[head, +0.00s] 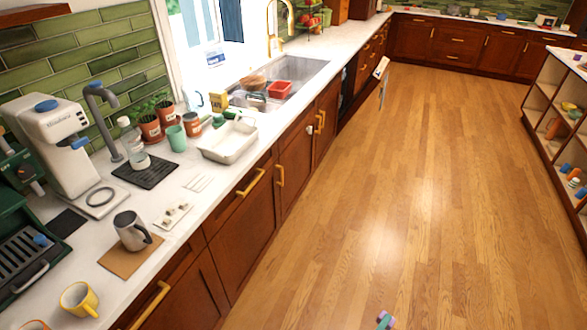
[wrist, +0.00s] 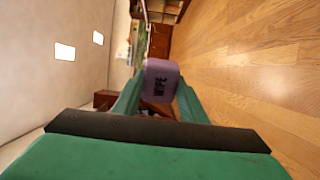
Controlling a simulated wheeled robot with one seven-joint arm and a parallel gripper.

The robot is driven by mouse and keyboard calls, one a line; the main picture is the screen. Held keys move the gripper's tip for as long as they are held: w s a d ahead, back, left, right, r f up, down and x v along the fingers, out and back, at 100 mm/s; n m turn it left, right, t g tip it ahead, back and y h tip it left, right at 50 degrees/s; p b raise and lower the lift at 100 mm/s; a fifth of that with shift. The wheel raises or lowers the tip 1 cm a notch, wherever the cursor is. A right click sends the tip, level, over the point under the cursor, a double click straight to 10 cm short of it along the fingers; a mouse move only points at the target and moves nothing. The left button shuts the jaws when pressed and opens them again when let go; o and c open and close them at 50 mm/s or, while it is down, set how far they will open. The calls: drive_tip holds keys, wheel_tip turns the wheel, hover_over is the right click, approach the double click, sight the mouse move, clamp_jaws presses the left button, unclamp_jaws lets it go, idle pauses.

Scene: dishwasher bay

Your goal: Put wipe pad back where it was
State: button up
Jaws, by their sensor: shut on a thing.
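The wipe pad (wrist: 161,80) is a purple block with rounded corners and dark "WIPE" lettering. It is held between the two green fingers of my gripper (wrist: 158,98), which is shut on it. The rest of my gripper is cut off there. No spot marked for the pad can be made out in these views.
The white counter (head: 225,170) on the left holds a coffee machine (head: 52,140), a metal pitcher (head: 131,232), a yellow mug (head: 79,299), a white tray (head: 228,140) and a sink (head: 300,75). An open shelf unit (head: 545,100) stands at right. The floor (head: 420,180) between is clear.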

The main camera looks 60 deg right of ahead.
drive_tip(key=shift+w, duration=0.35)
drive_tip(key=shift+w+f, duration=0.1)
